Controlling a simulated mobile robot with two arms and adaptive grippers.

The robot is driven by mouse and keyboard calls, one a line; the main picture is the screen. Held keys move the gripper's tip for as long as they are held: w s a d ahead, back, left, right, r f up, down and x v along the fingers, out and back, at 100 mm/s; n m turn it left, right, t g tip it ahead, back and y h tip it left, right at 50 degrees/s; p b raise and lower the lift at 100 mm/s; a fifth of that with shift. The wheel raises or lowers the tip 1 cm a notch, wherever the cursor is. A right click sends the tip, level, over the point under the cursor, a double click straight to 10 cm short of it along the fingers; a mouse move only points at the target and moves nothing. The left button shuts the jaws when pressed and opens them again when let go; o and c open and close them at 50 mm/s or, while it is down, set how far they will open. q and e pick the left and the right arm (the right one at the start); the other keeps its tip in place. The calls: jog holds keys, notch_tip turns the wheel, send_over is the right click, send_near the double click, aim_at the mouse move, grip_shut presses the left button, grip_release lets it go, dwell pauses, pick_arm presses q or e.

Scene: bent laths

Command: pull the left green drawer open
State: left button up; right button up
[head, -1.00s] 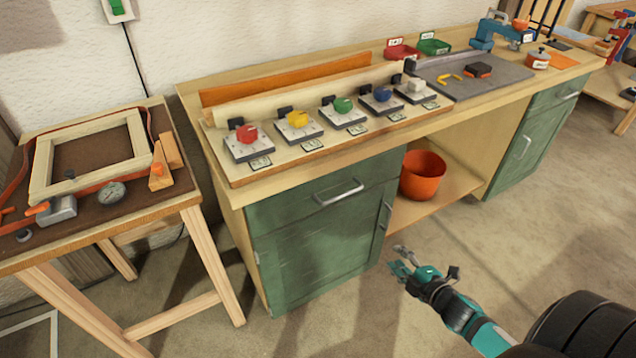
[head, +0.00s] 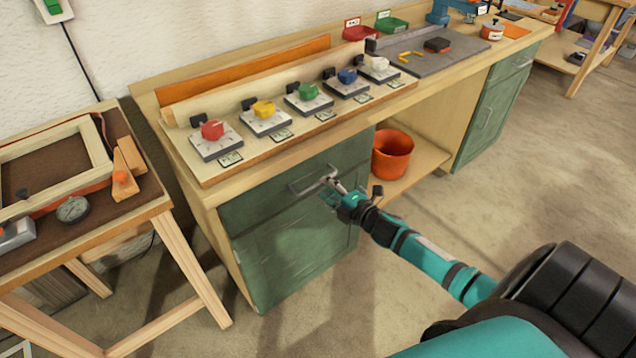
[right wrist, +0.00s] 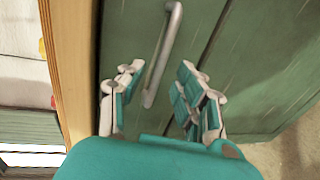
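The left green drawer (head: 262,206) is the top front of the left cabinet under the workbench, and it sits flush and shut. Its silver bar handle (head: 308,183) runs across the front. My right gripper (head: 332,190) is at the right end of the handle. In the right wrist view, the teal and white fingers of my right gripper (right wrist: 160,88) are spread apart, with the handle (right wrist: 163,52) between them. I see a gap between the handle and the fingers on both sides. My left gripper is not in view.
Below the drawer is a green cabinet door (head: 295,260). An orange bucket (head: 392,154) stands on the open shelf to the right. A panel with coloured knobs (head: 290,125) lies on the benchtop above. A wooden side table (head: 150,208) stands close on the left.

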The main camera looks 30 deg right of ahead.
aim_at(318, 183)
jog(key=shift+x, duration=2.35)
grip_shut()
